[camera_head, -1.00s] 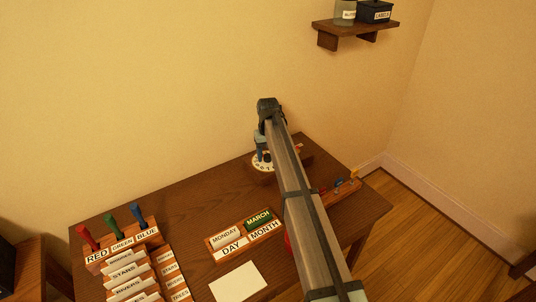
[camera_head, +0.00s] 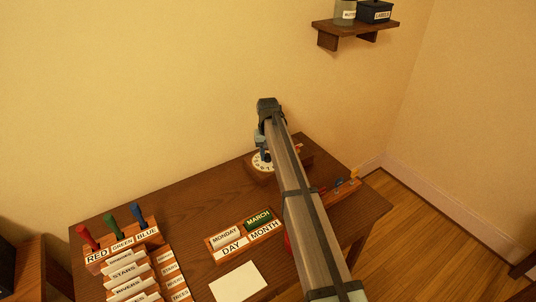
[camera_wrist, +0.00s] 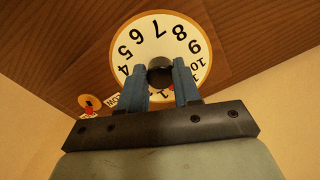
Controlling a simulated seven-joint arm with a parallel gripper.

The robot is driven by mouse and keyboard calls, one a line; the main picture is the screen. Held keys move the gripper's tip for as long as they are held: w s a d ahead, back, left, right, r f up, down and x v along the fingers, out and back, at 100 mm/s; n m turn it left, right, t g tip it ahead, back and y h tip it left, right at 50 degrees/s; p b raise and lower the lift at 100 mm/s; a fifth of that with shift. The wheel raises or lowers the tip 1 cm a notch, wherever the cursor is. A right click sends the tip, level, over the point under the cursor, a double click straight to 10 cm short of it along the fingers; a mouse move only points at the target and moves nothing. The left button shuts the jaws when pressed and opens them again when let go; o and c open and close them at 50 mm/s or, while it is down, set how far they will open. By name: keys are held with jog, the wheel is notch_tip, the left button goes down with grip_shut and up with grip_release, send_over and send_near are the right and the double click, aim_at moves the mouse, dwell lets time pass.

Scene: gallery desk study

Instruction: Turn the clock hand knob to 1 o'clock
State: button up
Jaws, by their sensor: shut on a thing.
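The clock is a round cream dial (camera_wrist: 126,52) with black numerals on a wooden base, at the back of the desk. It also shows in the head view (camera_head: 257,165), partly behind my arm. The dark round hand knob (camera_wrist: 160,64) is at the dial's centre. My gripper (camera_wrist: 162,76) is shut on the knob, one blue finger on each side. It also shows in the head view (camera_head: 264,154). A small red mark shows between the fingers near the numeral 1. Most of the hand and the numerals behind the fingers are hidden.
A MONDAY/MARCH label board (camera_head: 244,236) and a blank white card (camera_head: 238,281) lie in front of the clock. Coloured pegs in a labelled rack (camera_head: 122,240) and card files (camera_head: 126,272) stand at left. A wooden tray with coloured items (camera_head: 346,188) is right of my arm.

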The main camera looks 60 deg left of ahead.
aim_at(268, 156)
jog(key=shift+m, duration=2.2)
jog(key=o, duration=1.1)
jog(key=shift+c, duration=0.2)
notch_tip(268, 156, up, 14)
jog(key=shift+f, duration=0.1)
